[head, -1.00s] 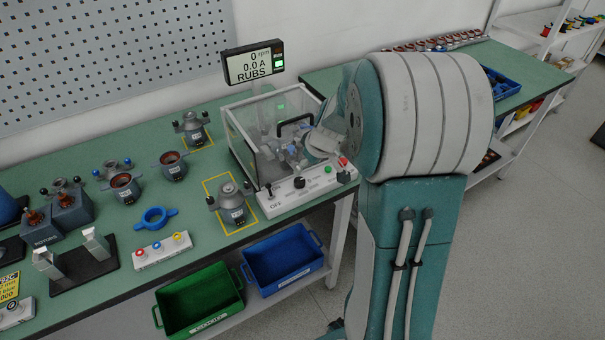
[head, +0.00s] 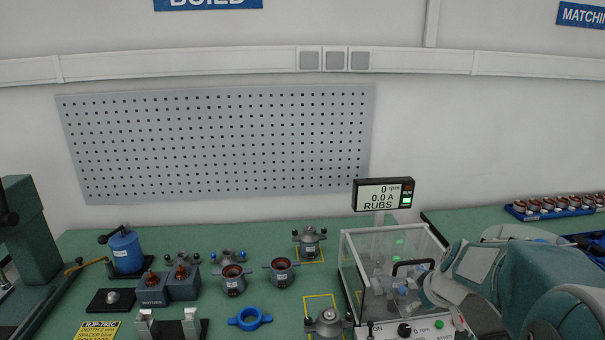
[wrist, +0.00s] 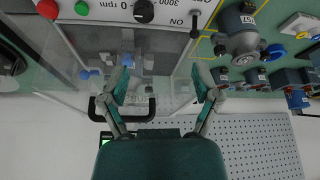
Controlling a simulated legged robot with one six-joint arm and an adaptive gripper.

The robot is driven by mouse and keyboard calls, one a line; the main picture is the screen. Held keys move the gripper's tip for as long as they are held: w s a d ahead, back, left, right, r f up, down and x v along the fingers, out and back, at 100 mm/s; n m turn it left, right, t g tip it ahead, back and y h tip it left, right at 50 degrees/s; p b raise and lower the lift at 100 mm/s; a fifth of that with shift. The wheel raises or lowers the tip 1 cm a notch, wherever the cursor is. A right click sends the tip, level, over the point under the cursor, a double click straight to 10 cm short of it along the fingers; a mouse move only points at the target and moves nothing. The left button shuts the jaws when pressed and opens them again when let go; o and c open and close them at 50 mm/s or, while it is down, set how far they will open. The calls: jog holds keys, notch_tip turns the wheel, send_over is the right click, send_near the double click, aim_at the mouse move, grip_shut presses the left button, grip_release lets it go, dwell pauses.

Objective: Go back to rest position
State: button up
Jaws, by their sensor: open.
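My gripper (wrist: 163,86) is open in the wrist view, its two teal-tipped fingers spread apart with nothing held between them. The wrist view shows the scene upside down. In the head view, my arm reaches in from the lower right, with its end at the right side of the clear test box (head: 357,272). The box has a black handle (head: 411,263), which also shows in the wrist view (wrist: 137,117) near the left finger. I cannot tell whether the gripper touches the box. Blue and grey parts show blurred through its clear walls.
A display (head: 383,194) above the box reads 0 rpm, 0.0 A, RUBS. A control panel (head: 421,328) lies in front. Motor housings (head: 310,238) and a blue ring (head: 250,319) stand left on the green bench (head: 80,241). A pegboard (head: 220,140) hangs behind.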

jog(key=s+a+r+m, duration=0.1)
jog(key=s+a+r, duration=0.2)
jog(key=s, duration=0.3)
jog(key=s+a+r+t, duration=0.1)
jog(key=s+a+r, duration=0.2)
jog(key=s+a, duration=0.3)
jog(key=s+a+r+m+h, duration=0.1)
jog(key=s+a+r, duration=0.2)
jog(key=s, duration=0.5)
jog(key=shift+a+m, duration=0.3)
jog(key=shift+a, duration=0.4)
